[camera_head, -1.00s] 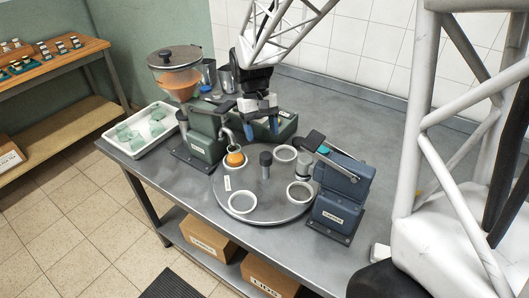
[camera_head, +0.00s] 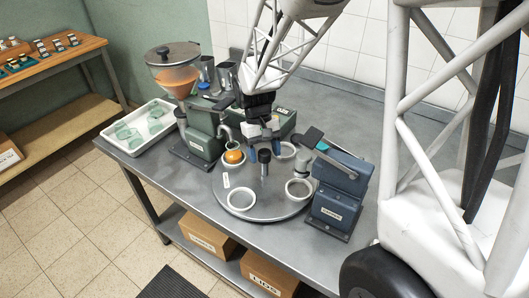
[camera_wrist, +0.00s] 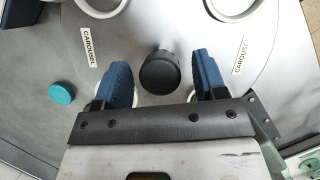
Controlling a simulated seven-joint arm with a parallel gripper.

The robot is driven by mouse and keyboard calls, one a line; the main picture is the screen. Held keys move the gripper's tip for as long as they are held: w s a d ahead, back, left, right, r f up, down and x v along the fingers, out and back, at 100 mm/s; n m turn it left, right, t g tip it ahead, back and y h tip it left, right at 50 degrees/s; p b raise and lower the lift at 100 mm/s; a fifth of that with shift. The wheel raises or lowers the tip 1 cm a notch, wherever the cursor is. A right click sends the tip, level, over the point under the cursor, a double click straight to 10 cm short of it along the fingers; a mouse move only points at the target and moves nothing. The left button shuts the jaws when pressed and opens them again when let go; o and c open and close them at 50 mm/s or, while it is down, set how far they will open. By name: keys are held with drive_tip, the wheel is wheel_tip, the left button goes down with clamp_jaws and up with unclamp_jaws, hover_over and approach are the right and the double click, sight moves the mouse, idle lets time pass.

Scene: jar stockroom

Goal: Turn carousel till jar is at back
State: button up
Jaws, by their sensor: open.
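The round grey carousel (camera_head: 266,207) lies on the steel bench with white ring seats. An orange-filled jar (camera_head: 234,155) stands at its left edge, by the filler's spout; I cannot make it out in the wrist view. My gripper (camera_head: 265,150) is open and empty, pointing down over the back part of the carousel. A dark central knob (camera_head: 265,156) stands upright. In the wrist view the knob (camera_wrist: 159,72) appears between the two blue fingers, with gaps on both sides. I cannot tell whether the fingertips are level with it.
The green filler (camera_head: 200,135) with its orange hopper stands left of the carousel. The blue capper (camera_head: 340,188) stands at the right, its head over the carousel edge. A white tray (camera_head: 122,146) lies at the bench's left. Bare bench shows at back right.

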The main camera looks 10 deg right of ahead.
drive_tip(key=shift+s+f, duration=0.1)
drive_tip(key=shift+f, duration=0.05)
clamp_jaws()
idle(0.4)
